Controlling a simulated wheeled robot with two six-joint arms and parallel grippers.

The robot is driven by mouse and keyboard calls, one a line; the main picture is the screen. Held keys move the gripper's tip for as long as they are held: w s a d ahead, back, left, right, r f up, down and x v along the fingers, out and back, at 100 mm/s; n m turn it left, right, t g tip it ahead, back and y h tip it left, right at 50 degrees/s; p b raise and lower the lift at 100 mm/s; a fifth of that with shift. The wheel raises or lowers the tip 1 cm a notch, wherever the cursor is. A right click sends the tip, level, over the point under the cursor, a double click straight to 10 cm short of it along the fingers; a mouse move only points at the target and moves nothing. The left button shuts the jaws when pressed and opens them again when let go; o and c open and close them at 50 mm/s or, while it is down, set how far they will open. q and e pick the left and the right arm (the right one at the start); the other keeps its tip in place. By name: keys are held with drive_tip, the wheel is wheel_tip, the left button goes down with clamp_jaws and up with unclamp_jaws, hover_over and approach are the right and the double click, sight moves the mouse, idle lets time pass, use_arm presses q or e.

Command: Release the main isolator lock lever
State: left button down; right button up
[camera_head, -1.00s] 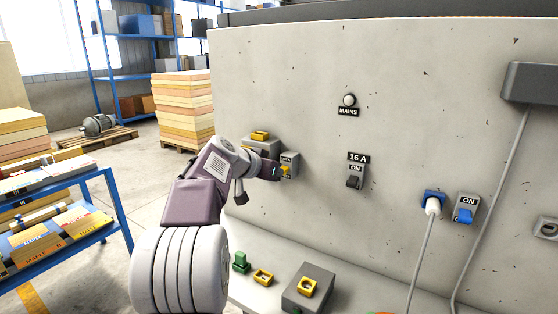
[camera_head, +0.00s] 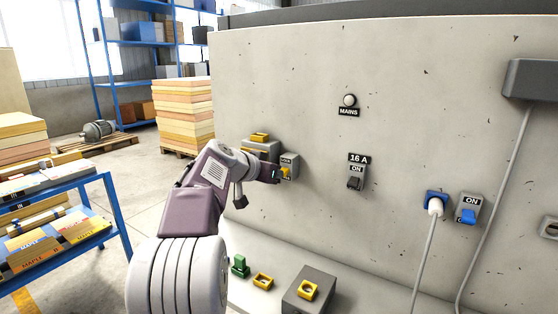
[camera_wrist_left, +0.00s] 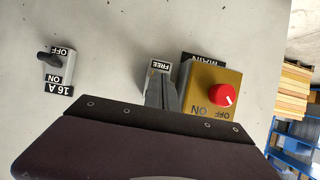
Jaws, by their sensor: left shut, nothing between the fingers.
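The lock lever is a small yellow part (camera_head: 286,173) on a narrow grey housing (camera_head: 290,161) on the pale panel. In the left wrist view, which is upside down, the housing (camera_wrist_left: 159,65) bears a label reading FREE. Next to it is the main isolator, a box with a yellow face (camera_wrist_left: 202,82) and red knob (camera_wrist_left: 223,95); in the head view this box (camera_head: 262,147) is partly behind my arm. My left gripper (camera_head: 277,175) is shut and empty, right at the lever. Its fingers (camera_wrist_left: 163,95) cover most of the lever; contact is unclear. My right gripper is out of view.
A 16 A switch (camera_head: 355,180), a MAINS lamp (camera_head: 349,100) and a blue plug socket (camera_head: 436,197) with a cable are farther right. A grey block (camera_head: 309,286) and yellow and green parts sit on the ledge below. A blue rack (camera_head: 117,222) stands left.

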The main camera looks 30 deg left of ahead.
use_arm(q)
drive_tip(key=shift+f+b, duration=0.1)
drive_tip(key=shift+b, duration=0.85)
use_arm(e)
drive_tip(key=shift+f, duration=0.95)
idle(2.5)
